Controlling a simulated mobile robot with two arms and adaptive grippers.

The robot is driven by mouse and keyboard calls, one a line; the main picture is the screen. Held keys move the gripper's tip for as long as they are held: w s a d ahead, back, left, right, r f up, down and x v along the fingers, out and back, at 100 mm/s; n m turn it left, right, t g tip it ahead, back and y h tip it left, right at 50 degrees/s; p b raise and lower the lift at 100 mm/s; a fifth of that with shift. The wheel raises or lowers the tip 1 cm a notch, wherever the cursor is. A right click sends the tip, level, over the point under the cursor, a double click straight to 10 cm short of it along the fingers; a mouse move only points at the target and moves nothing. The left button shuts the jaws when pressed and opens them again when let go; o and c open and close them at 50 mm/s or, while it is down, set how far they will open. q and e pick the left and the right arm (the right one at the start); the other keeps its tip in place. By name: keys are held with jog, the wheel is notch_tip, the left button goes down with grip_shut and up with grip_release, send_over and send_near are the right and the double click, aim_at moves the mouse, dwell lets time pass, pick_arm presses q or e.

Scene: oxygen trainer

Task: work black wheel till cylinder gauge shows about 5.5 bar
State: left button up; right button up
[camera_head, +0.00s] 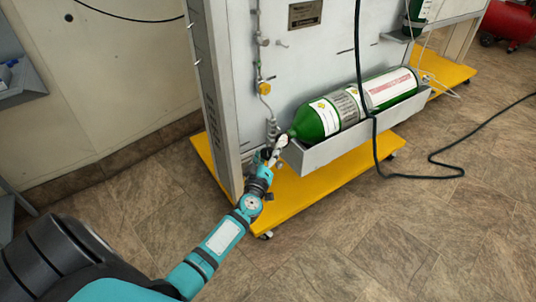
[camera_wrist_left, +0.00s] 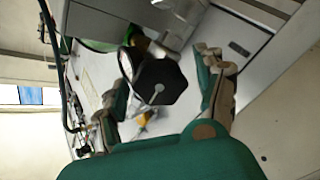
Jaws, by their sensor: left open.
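The green gas cylinder (camera_head: 311,124) lies in a grey tray (camera_head: 318,155) on the trainer panel, its valve end pointing left. My left gripper (camera_head: 272,156) is at that valve end, and it covers part of the fittings in the head view. In the left wrist view the black wheel (camera_wrist_left: 160,84), a many-sided knob, lies between the spread fingers of my open left gripper (camera_wrist_left: 164,78). I cannot tell whether a finger touches it. A round, pale-rimmed part (camera_wrist_left: 126,64) beside the wheel may be the gauge; no reading shows. My right gripper is not in view.
The panel (camera_head: 315,60) stands on a yellow wheeled base (camera_head: 290,200). A yellow knob (camera_head: 264,88) and pipework run up its left side. A black hose (camera_head: 376,150) hangs over the cylinder and trails across the floor. A red tank (camera_head: 512,22) stands far right.

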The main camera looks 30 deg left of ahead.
pick_arm(q)
jog(key=c, duration=1.2)
jog(key=shift+o, duration=0.2)
jog(key=shift+n, duration=0.3)
jog(key=n, duration=0.2)
jog(key=shift+n, duration=1.3)
jog(key=n, duration=0.2)
jog(key=shift+f+n+b, duration=0.1)
jog(key=shift+n+b, duration=0.2)
jog(key=shift+b, duration=0.05)
jog(key=shift+n, duration=1.4)
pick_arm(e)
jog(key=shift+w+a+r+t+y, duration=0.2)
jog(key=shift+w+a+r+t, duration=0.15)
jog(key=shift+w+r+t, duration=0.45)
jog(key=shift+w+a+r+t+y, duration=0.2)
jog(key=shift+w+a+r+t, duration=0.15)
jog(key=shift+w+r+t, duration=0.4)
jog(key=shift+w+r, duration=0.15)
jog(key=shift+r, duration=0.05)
